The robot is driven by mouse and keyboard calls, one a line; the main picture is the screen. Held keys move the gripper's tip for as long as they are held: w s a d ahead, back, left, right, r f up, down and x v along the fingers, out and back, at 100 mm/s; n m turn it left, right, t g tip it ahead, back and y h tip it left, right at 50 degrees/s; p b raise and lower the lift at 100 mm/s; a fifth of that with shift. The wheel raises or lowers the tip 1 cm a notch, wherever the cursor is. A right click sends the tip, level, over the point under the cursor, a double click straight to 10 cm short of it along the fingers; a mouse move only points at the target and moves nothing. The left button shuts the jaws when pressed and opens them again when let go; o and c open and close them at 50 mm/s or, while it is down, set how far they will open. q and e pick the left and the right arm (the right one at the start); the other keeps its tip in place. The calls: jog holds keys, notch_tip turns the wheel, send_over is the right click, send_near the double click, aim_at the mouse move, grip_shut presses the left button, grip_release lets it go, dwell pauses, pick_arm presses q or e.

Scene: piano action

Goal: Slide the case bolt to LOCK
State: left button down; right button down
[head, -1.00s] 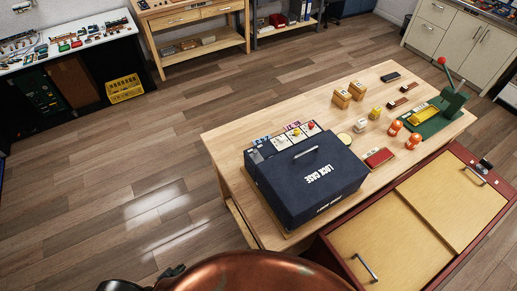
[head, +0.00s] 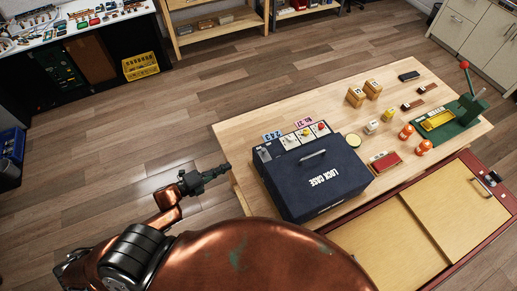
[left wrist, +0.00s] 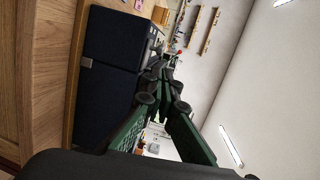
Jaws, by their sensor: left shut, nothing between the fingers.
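The dark blue lock case (head: 335,188) sits closed on the wooden table, with a handle (head: 312,154) and "LOCK CASE" lettering on top. A small grey fitting (head: 263,154) shows at its far left corner; I cannot tell whether it is the bolt, and I cannot read a LOCK mark. My left gripper (head: 226,168) is shut and empty, in the air left of the case and apart from it. In the left wrist view the green gripper fingers (left wrist: 164,82) are together, with the case (left wrist: 108,58) to their left. My right gripper is not in view.
Number tags (head: 272,135) and a panel with coloured knobs (head: 306,134) lie along the case's far edge. Wooden blocks, orange figures and a green lever press (head: 452,115) stand farther right on the table. A red-framed cabinet (head: 440,215) adjoins the near side. Floor left of the table is clear.

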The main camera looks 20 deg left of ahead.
pick_arm(q)
jog(key=p, duration=0.3)
send_near(266, 151)
jog(key=w, duration=0.2)
jog(key=w+d, duration=0.1)
jog(key=shift+w, duration=0.4)
jog(key=shift+w+d+f, duration=0.3)
jog(key=shift+w+d, duration=0.05)
jog(key=shift+w, duration=0.15)
jog(key=x, duration=0.1)
jog(key=b+x, duration=0.1)
jog(key=x, duration=0.3)
jog(key=shift+s+d+r, duration=0.15)
jog(key=shift+d+r, duration=0.2)
jog(key=shift+d, duration=0.1)
jog(key=shift+s+r, duration=0.1)
